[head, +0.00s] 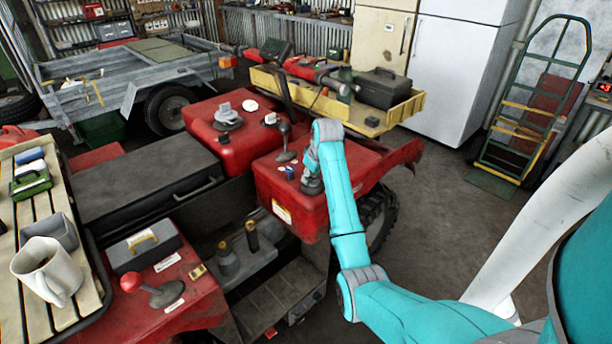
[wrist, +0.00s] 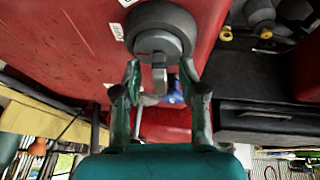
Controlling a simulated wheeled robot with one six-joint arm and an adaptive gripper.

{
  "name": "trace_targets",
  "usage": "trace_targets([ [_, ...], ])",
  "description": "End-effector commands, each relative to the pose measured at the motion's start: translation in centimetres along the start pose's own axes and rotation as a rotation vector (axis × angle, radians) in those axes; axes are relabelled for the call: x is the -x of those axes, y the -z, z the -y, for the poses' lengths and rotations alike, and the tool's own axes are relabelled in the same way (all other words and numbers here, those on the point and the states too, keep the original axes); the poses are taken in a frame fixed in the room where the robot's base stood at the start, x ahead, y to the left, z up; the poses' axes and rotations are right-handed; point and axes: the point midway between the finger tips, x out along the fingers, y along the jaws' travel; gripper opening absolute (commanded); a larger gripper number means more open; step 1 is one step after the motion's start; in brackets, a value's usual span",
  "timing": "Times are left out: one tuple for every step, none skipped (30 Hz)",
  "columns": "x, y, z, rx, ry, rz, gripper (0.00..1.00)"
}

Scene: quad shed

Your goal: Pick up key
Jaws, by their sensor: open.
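A small blue item (head: 288,172), which may be the key, is on the red quad body just left of my gripper (head: 312,184). In the wrist view a blue patch (wrist: 175,90) shows between my fingers, partly hidden behind a grey stem; its shape is unclear. My gripper (wrist: 160,84) is open, its two fingers spread either side of that stem. The grey stem comes from a round dark grey knob or base (wrist: 158,38) just beyond the fingertips. I cannot tell whether anything touches the fingers.
A black-topped lever (head: 284,130) stands on the red body behind my gripper. A grey fitting (head: 228,116) sits further left. The yellow rack (head: 400,112) holds a dark toolbox (head: 382,88). A slatted rack (head: 30,310) with a white mug (head: 46,272) is at left.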

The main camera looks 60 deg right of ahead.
Motion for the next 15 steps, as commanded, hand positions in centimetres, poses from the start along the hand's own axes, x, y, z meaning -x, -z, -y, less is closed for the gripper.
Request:
trace_targets([
  [0.03, 0.03, -0.01, 0.0, 0.0, 0.0, 0.42],
  [0.03, 0.03, -0.01, 0.0, 0.0, 0.0, 0.42],
  [0.03, 0.04, 0.0, 0.0, 0.0, 0.0, 0.42],
  [0.03, 0.04, 0.0, 0.0, 0.0, 0.0, 0.34],
  [0.03, 0.05, 0.0, 0.0, 0.0, 0.0, 0.27],
  [0.03, 0.05, 0.0, 0.0, 0.0, 0.0, 0.17],
  [0.03, 0.05, 0.0, 0.0, 0.0, 0.0, 0.09],
  [0.03, 0.05, 0.01, 0.0, 0.0, 0.0, 0.02],
  [0.03, 0.05, 0.0, 0.0, 0.0, 0.0, 0.0],
  [0.03, 0.05, 0.01, 0.0, 0.0, 0.0, 0.0],
  [0.03, 0.05, 0.01, 0.0, 0.0, 0.0, 0.0],
  [0.03, 0.06, 0.01, 0.0, 0.0, 0.0, 0.0],
  [0.03, 0.06, 0.01, 0.0, 0.0, 0.0, 0.0],
  [0.03, 0.06, 0.01, 0.0, 0.0, 0.0, 0.0],
  [0.03, 0.06, 0.01, 0.0, 0.0, 0.0, 0.0],
])
